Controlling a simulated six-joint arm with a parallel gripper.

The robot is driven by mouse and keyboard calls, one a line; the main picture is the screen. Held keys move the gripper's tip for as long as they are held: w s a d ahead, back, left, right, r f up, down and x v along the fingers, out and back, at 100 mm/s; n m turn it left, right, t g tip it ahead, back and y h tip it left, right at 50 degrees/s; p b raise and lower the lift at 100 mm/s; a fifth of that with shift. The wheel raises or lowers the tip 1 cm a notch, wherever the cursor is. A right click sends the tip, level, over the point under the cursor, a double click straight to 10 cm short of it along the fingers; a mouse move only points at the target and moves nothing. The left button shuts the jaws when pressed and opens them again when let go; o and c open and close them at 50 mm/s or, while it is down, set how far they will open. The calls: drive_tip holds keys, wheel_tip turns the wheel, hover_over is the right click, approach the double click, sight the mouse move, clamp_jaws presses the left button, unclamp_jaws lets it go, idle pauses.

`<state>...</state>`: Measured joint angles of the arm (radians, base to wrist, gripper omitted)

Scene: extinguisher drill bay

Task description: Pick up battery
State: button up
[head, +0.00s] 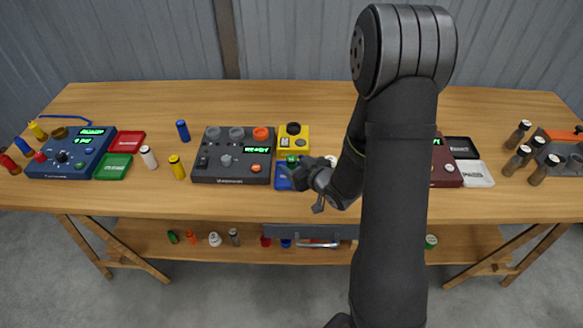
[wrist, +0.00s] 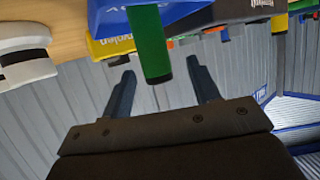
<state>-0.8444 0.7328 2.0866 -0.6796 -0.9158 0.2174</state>
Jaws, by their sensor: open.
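Several battery-like cylinders stand on the wooden table: a blue one (head: 183,130), a white one (head: 148,157) and a yellow one (head: 177,167). A green cylinder with a dark end (wrist: 150,45) shows in the wrist view; its green top shows in the head view (head: 292,159) by a blue box (head: 282,181). My gripper (wrist: 160,68) is open, its two fingers on either side of the green cylinder's dark end, with gaps on both sides. In the head view my gripper (head: 299,178) is over the blue box and partly hides it.
A dark control box (head: 232,172) with knobs stands left of my gripper, and a yellow box (head: 301,131) stands behind it. A blue control box (head: 62,165), red card (head: 128,141) and green card (head: 114,167) lie far left. Dark bottles (head: 517,133) stand right. The table's back strip is clear.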

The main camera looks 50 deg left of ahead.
sight(288, 159)
drive_tip(key=x, duration=0.4)
drive_tip(key=shift+w+a+f, duration=0.15)
drive_tip(key=shift+a+f, duration=0.05)
drive_tip(key=shift+c, duration=0.3)
drive_tip(key=c, duration=1.1)
drive_tip(key=shift+r, duration=0.15)
